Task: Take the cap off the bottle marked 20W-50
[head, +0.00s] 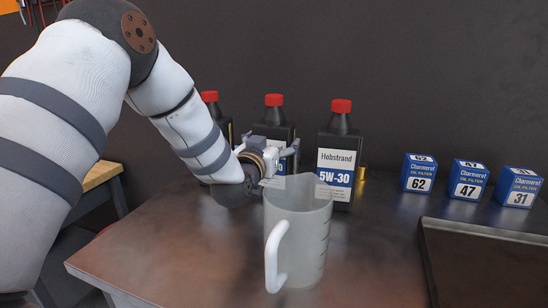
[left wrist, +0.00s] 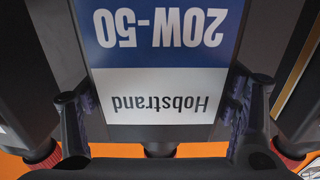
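The 20W-50 bottle shows upside down in the left wrist view, with its blue and white label (left wrist: 160,60) facing the camera. Its red cap (left wrist: 160,152) is mostly hidden by my gripper there. In the head view it is the middle dark bottle (head: 274,128), upright, with its red cap (head: 274,100) on. My left gripper (head: 272,150) is at the bottle's body, below the cap. Its fingers (left wrist: 158,112) are spread wide, one at each side of the bottle; whether they press on it cannot be told. My right gripper is in neither view.
A 5W-30 bottle (head: 338,155) stands right of it, another red-capped bottle (head: 210,97) left. A translucent jug (head: 298,235) stands in front, close to my left gripper. Blue oil filter boxes (head: 467,180) and a dark tray (head: 485,260) are at the right. The bench (head: 380,245) between is clear.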

